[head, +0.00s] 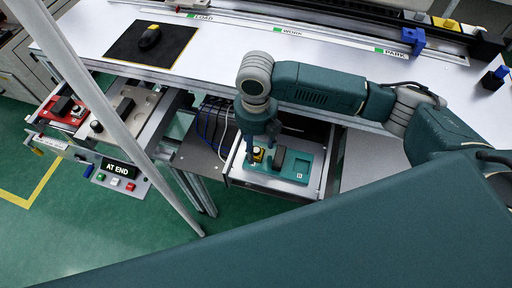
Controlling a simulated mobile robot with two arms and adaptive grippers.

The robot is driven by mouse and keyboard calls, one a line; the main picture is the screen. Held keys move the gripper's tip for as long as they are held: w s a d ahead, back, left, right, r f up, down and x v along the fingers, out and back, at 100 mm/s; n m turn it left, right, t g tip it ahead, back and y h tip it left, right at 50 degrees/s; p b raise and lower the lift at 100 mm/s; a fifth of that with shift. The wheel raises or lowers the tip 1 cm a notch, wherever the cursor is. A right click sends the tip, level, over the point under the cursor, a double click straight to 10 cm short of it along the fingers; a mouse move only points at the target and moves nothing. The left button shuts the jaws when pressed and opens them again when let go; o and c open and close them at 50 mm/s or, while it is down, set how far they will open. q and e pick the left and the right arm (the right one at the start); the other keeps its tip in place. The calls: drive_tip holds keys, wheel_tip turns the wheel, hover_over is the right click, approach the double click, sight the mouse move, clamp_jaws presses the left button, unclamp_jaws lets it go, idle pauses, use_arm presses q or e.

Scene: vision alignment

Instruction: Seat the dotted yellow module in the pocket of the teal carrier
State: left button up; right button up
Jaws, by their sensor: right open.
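The teal carrier (298,168) lies in an open grey drawer-like tray below the bench edge. A small yellow module (258,155) shows at the carrier's left part, under my right gripper; its dots are too small to make out. My right gripper (261,144) points down with its jaws open, its fingertips close above or around the module. I cannot tell whether they touch it, or whether the module is seated; the pocket is hidden. A dark block (278,157) stands on the carrier just right of the module. My left gripper is not in view.
The white bench (225,50) carries a black mat (130,46) and labels LOAD, WORK and PARK. A blue clamp-like part (413,38) sits at the right. Cables hang left of the tray. A panel reading AT END (118,170) stands at the left.

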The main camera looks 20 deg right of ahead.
sight(256, 150)
wheel_tip(256, 150, up, 10)
drive_tip(key=b, duration=0.1)
